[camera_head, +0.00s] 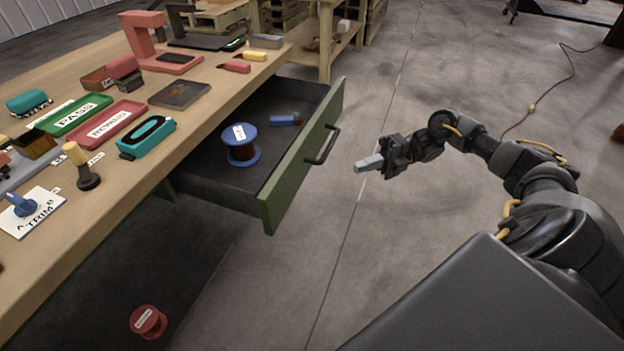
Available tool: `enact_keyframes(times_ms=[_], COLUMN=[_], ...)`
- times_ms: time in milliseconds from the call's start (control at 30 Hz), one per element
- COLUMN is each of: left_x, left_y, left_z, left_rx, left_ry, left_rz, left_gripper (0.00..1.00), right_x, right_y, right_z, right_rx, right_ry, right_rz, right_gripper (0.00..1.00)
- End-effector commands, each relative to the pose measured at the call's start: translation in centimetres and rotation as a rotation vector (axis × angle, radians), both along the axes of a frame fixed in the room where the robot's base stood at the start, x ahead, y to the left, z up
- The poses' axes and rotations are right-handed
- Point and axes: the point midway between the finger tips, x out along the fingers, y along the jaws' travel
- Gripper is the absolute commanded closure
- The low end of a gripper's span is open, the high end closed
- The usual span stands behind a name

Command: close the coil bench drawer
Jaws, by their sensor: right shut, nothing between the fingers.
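The coil bench drawer (298,168) stands pulled out from under the wooden bench top (223,78). Its front is green, with a dark bar handle (323,147) on the outer face. A blue spool (240,146) with a white label and a small blue item (285,119) lie inside the drawer. My right gripper (367,163) is shut and empty. It is to the right of the handle in the picture, apart from it, and points towards the drawer front. My left gripper is not in view.
The bench top holds a green PASS tray (75,115), a red tray (104,126), a teal coil (147,137), a red frame (156,45) and other parts. A red spool (148,321) is low beneath the bench. The floor right of the drawer is clear; a thin cable (556,83) lies farther back.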

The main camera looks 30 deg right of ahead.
Motion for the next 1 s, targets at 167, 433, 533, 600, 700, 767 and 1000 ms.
enact_keyframes(times_ms=[167,433,533,600,700,767,1000], left_x=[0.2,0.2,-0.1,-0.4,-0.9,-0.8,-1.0], left_y=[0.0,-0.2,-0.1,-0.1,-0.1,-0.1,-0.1], left_z=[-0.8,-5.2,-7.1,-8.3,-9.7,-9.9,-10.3], left_rx=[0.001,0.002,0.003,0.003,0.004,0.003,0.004], left_ry=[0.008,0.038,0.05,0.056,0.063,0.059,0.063], left_rz=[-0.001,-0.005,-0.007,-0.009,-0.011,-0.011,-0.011], left_gripper=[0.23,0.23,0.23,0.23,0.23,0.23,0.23], right_x=[0.2,0.9,1.3,1.6,2.0,3.1,4.8], right_y=[0.9,5.0,7.2,8.6,10.3,10.7,11.9], right_z=[0.2,0.5,0.5,0.4,0.4,0.2,0.0], right_rx=[0.002,0.006,0.006,0.005,0.004,0.003,0.0], right_ry=[0.001,0.0,0.0,0.001,-0.001,-0.001,0.001], right_rz=[0.0,-0.001,-0.001,-0.002,-0.003,-0.005,-0.004], right_gripper=[1.0,1.0,1.0,1.0,1.0,1.0,1.0])
